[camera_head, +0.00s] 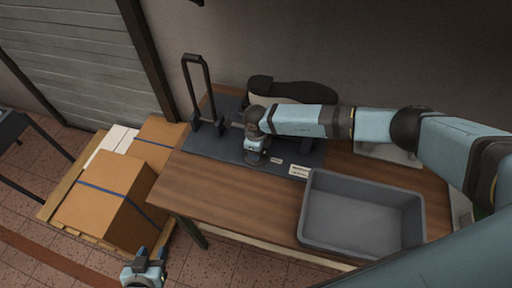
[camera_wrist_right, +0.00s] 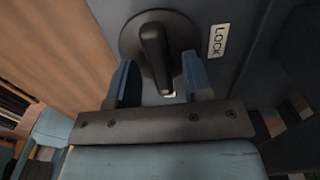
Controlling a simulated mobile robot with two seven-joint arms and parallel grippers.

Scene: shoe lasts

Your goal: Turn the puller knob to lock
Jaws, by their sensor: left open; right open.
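The puller knob (camera_wrist_right: 155,45) is a dark round disc with a raised bar handle, on a dark base plate. In the right wrist view, its bar points nearly straight down the picture. A white LOCK label (camera_wrist_right: 217,41) is to its right. My right gripper (camera_wrist_right: 160,78) is open, with one blue finger on each side of the bar; contact cannot be told. In the head view, my right arm reaches over the dark base plate (camera_head: 203,146) and hides the knob. My left gripper (camera_head: 149,255) is open and empty, low in the picture, away from the table.
A tall dark lever frame (camera_head: 186,82) stands on the plate's left. A dark shoe-shaped piece (camera_head: 300,90) lies behind my right arm. A grey bin (camera_head: 306,215) sits at the table's front right. Cardboard boxes (camera_head: 105,195) stand left of the wooden table (camera_head: 220,195).

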